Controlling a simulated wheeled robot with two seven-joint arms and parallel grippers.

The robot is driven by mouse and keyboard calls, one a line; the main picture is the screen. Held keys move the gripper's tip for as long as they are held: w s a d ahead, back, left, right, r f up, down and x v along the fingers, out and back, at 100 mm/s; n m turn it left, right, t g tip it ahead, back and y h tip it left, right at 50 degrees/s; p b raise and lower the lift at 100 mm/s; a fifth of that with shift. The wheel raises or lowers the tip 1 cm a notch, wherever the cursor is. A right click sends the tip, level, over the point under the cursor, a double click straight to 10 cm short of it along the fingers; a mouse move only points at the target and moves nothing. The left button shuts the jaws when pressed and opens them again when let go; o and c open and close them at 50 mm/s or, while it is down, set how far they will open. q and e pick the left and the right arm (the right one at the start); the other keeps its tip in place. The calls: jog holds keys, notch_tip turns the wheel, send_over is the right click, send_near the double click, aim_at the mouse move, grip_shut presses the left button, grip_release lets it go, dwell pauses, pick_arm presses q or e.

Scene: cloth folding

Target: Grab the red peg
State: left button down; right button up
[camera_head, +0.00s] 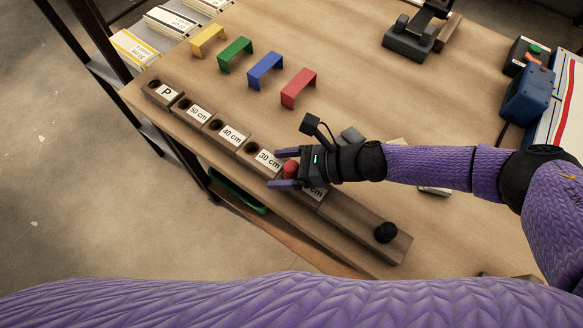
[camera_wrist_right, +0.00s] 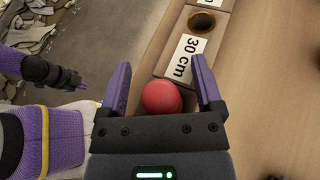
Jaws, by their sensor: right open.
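The red peg (camera_head: 291,169) stands in the row of wooden blocks near the table's front edge. Its round red top also shows in the right wrist view (camera_wrist_right: 162,98). My right gripper (camera_head: 279,168) is at the peg, with its two purple fingers open on either side of the red top. In the right wrist view the peg lies between the fingers, close to the palm, with a gap to the right finger; contact on the left side is unclear. The gripper hides part of the block below. In the right wrist view, another dark gripper (camera_wrist_right: 75,80) shows at the left, its jaws unclear.
The wooden blocks (camera_head: 232,134) carry labels and holes, including "30 cm" beside the peg. A black knob (camera_head: 386,232) stands on the row's right end. Yellow, green, blue and red brackets (camera_head: 299,88) stand behind. A blue device (camera_head: 527,92) is at the right.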

grip_shut()
dwell(0.3)
